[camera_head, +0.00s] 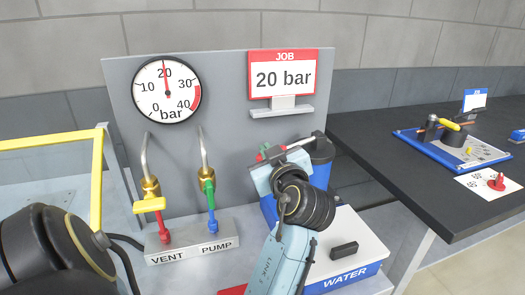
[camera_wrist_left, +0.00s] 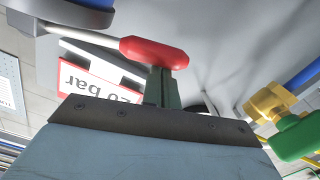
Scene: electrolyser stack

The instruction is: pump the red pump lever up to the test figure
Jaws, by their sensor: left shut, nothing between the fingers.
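The red pump lever (camera_wrist_left: 155,52) shows its red grip and grey rod in the left wrist view. In the head view only a bit of red shows by my left gripper (camera_head: 268,158). My left gripper (camera_wrist_left: 163,88) is shut and empty, its fingers right at the red grip; whether they touch it I cannot tell. The gauge (camera_head: 166,90) has its needle at about 20 bar. The job sign (camera_head: 284,75) reads 20 bar. My right gripper is not in view.
The vent valve (camera_head: 150,205) has a yellow handle turned across its pipe. The pump valve's green handle (camera_head: 209,190) lies along its pipe. The white water tank lid (camera_head: 345,228) is below my wrist. A dark bench (camera_head: 400,185) stands at right, a yellow frame (camera_head: 97,180) at left.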

